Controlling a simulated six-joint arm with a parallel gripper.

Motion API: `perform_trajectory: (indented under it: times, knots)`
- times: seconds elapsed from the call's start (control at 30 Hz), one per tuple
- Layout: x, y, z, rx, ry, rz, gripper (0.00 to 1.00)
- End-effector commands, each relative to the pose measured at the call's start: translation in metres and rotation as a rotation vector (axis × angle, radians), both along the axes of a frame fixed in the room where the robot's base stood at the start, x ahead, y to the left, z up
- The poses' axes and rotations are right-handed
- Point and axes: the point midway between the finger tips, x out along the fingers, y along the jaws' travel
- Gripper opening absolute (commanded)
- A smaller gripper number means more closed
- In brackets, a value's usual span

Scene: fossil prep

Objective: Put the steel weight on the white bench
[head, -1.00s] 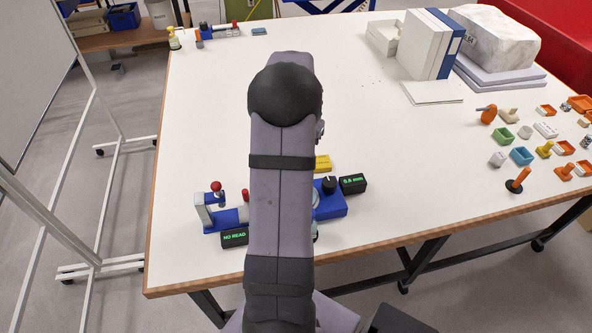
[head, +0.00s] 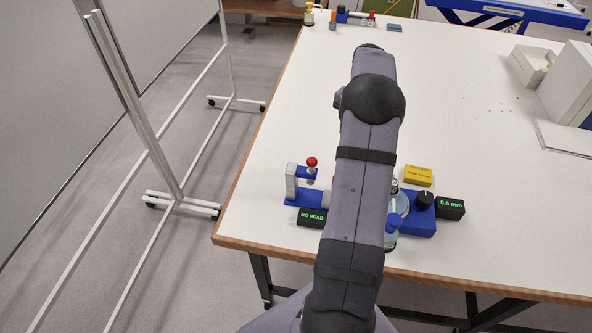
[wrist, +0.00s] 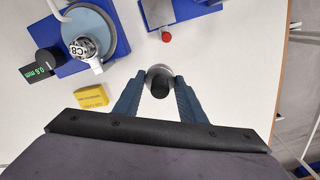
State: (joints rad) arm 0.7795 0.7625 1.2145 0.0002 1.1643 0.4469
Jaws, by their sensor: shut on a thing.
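The steel weight (wrist: 153,71), round and shiny with a dark knob on top, is between the fingertips of my gripper (wrist: 160,84) in the wrist view. My gripper is shut on it. The white bench (wrist: 220,75) lies beneath it; I cannot tell whether the weight touches the bench or hangs above it. In the head view my arm hides the gripper and the weight, and the white bench (head: 470,110) spreads to the right of the arm.
A blue device with a round disc (wrist: 88,28), a black display box (head: 451,208) and a yellow block (head: 418,176) stand near. A blue stand with a red knob (head: 311,162) is left of my arm. White boxes (head: 568,75) stand at right. Bare bench surrounds the weight.

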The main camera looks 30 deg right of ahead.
Motion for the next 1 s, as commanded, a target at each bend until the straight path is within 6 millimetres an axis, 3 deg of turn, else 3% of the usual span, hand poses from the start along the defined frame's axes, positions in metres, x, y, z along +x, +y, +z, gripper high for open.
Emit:
perform_trajectory:
  times: [0.03,0.2,0.4,0.53,0.77,1.0]
  knots:
    - [0.023,0.012,-0.011,-0.001,-0.001,0.036,0.01]
    - [0.080,0.050,-0.023,-0.001,-0.001,0.123,0.01]
    - [0.121,0.089,-0.032,-0.001,0.000,0.192,0.01]
    - [0.133,0.104,-0.035,0.000,0.000,0.214,0.01]
    - [0.138,0.110,-0.036,0.000,0.000,0.223,0.01]
    - [0.137,0.110,-0.064,0.003,0.004,0.222,0.01]
